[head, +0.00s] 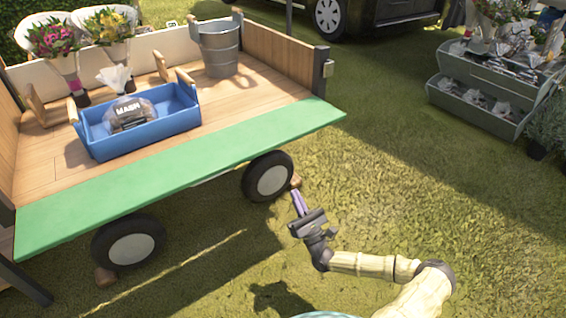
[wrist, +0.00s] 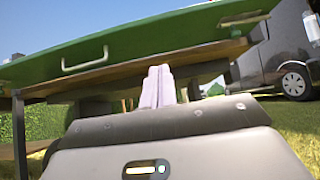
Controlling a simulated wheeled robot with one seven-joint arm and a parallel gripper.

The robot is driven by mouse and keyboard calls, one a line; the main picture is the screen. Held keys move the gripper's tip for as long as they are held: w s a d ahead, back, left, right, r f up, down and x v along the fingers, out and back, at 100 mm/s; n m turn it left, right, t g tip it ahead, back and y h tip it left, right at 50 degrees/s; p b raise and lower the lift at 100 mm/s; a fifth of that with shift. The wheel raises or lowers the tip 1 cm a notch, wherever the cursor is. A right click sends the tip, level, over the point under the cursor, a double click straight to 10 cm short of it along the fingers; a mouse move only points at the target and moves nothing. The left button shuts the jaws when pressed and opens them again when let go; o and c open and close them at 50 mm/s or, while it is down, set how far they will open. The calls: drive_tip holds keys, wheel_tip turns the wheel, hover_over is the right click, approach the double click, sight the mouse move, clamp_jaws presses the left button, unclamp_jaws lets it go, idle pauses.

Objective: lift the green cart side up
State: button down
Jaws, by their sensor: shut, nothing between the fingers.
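The green cart side (head: 190,172) is folded down along the near edge of the wooden cart bed and lies about level. In the wrist view its green panel (wrist: 130,45) spans the top, tilted, with a pale handle (wrist: 86,61) at the left and another handle (wrist: 245,18) at the right. My gripper (head: 298,202) is shut and empty, low beside the cart's right wheel and below the level of the panel. Its pale fingers stand together in the wrist view (wrist: 158,86), apart from the panel as far as I can tell.
The cart bed holds a blue crate (head: 140,139) with a bag in it, a metal bucket (head: 218,50) and flower bouquets (head: 110,35). The right wheel (head: 268,177) is close to my gripper. A grey tiered stand (head: 478,95) is at the right. Open grass lies between.

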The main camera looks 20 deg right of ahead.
drive_tip(key=s+r+x, duration=0.2)
drive_tip(key=x, duration=1.1)
drive_tip(key=shift+s+d+r+p, duration=0.1)
drive_tip(key=shift+d+r+p, duration=0.1)
drive_tip(key=shift+p, duration=0.15)
